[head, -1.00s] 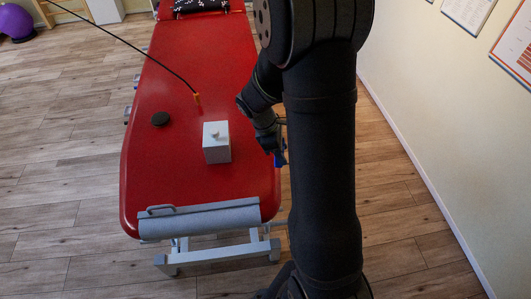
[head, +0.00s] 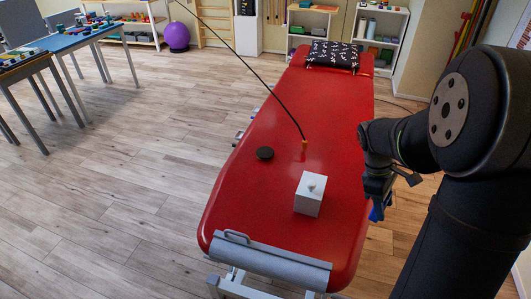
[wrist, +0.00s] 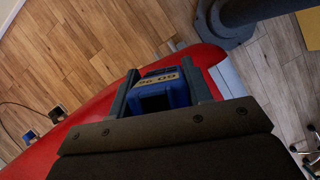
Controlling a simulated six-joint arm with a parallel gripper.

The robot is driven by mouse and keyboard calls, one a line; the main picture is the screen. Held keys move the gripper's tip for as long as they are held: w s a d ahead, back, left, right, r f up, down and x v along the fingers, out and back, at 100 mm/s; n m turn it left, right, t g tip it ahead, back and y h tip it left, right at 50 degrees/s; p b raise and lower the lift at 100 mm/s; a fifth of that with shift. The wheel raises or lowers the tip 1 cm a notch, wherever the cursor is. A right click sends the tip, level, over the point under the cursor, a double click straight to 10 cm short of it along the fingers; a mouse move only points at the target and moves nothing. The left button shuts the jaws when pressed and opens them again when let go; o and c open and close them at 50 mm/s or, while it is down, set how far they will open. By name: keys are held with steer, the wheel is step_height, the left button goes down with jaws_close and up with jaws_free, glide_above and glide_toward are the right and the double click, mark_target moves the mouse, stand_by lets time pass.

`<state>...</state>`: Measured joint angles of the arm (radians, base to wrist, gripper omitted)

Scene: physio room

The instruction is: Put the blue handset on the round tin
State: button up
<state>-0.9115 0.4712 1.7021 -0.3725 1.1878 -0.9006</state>
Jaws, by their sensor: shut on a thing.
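My gripper (head: 379,197) is at the right edge of the red treatment table in the head view. It is shut on the blue handset (wrist: 165,92), which sits between the two fingers in the wrist view. Only a small blue part of the handset (head: 375,214) shows below the gripper in the head view. The round tin appears to be the dark, flat disc (head: 265,154) on the table, to the left of my gripper and apart from it.
A white box with a knob on top (head: 307,198) stands on the red table (head: 255,205), between my gripper and the disc. A thin black cable with an orange end (head: 304,147) hangs over the table behind the box. The table's front left is clear.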

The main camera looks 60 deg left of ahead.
steer(key=w+a+m+g, duration=0.3)
steer(key=a+m+g, duration=0.1)
steer(key=a+m, duration=0.8)
steer(key=m+t+y, duration=0.2)
steer(key=m+y, duration=0.7)
steer(key=m, duration=2)
glide_above(262, 155)
steer(key=shift+f, duration=8)
